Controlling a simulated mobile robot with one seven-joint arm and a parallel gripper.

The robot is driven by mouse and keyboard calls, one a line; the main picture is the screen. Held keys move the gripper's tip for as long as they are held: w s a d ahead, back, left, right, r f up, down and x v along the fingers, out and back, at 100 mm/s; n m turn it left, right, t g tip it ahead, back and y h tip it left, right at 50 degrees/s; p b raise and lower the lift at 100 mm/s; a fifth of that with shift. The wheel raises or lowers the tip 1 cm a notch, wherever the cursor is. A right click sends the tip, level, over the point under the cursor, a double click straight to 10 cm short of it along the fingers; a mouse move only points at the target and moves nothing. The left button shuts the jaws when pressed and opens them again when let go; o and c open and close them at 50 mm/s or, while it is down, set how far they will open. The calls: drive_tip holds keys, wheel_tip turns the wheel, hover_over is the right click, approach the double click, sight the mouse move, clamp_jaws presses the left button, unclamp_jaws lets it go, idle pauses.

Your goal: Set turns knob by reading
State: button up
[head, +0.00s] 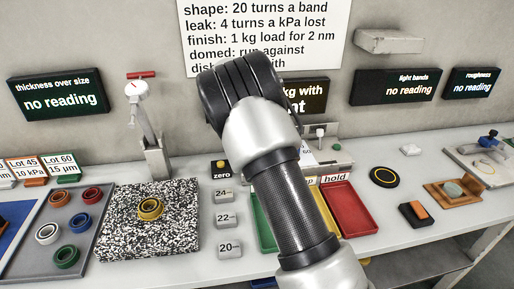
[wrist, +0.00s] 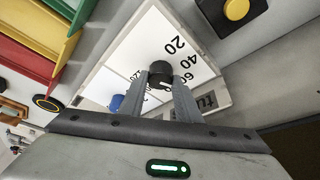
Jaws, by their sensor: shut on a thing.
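In the wrist view my gripper (wrist: 164,86) is shut on a black knob (wrist: 161,70), with one finger on each side of it. The knob sits on a white panel (wrist: 150,40) printed with a scale; 20, 40 and 60 are readable. A label starting "tu" shows partly beside the right finger. A blue knob (wrist: 117,103) is on the same panel to the left, partly hidden. In the head view my arm hides the gripper and the black knob. The thickness display (head: 58,93), light bands display (head: 397,86) and roughness display (head: 472,83) show "no reading".
A wall sign (head: 262,28) says shape takes 20 turns a band. A green tray (head: 263,228) and a red tray (head: 350,208) flank my arm. A speckled plate (head: 120,240) bears a yellow ring (head: 150,209). A yellow button (wrist: 236,8) is near the panel in the wrist view.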

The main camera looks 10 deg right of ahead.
drive_tip(key=o, duration=1.1)
drive_tip(key=shift+c, duration=0.2)
drive_tip(key=shift+r, duration=0.1)
drive_tip(key=p+v, duration=0.2)
drive_tip(key=v, duration=1.5)
drive_tip(key=shift+r, duration=0.15)
